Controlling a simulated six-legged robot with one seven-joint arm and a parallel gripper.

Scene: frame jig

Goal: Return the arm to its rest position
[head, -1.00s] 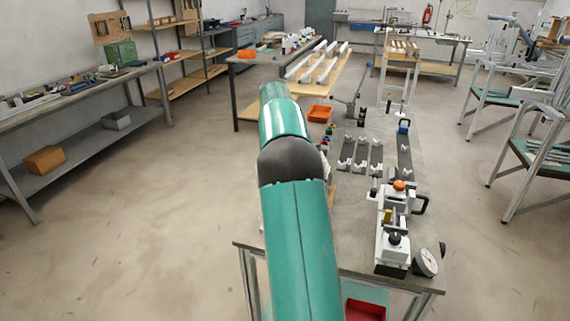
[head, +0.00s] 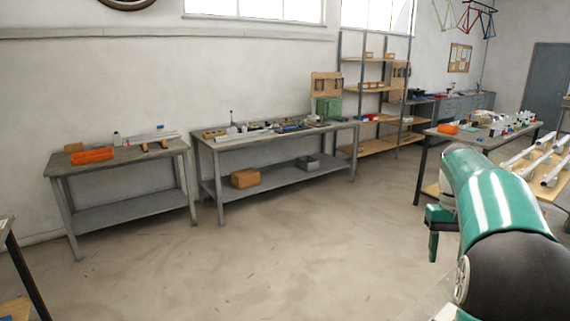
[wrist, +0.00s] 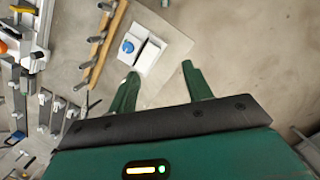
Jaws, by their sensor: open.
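My green arm reaches in from the lower right of the head view. My gripper (head: 434,232) hangs from its far end, beside the arm and over the floor. In the wrist view my gripper (wrist: 162,84) shows two green fingers spread apart with nothing between them. Beyond the fingertips lies a pale board with a white block and a blue round part (wrist: 128,46), apart from the fingers.
A grey workbench (head: 205,147) with a lower shelf stands along the wall, with a smaller bench (head: 60,165) to its left. A table with white tubes (head: 545,172) is at the right. Open floor (head: 300,250) lies between. The wrist view shows jig parts (wrist: 58,112) at left.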

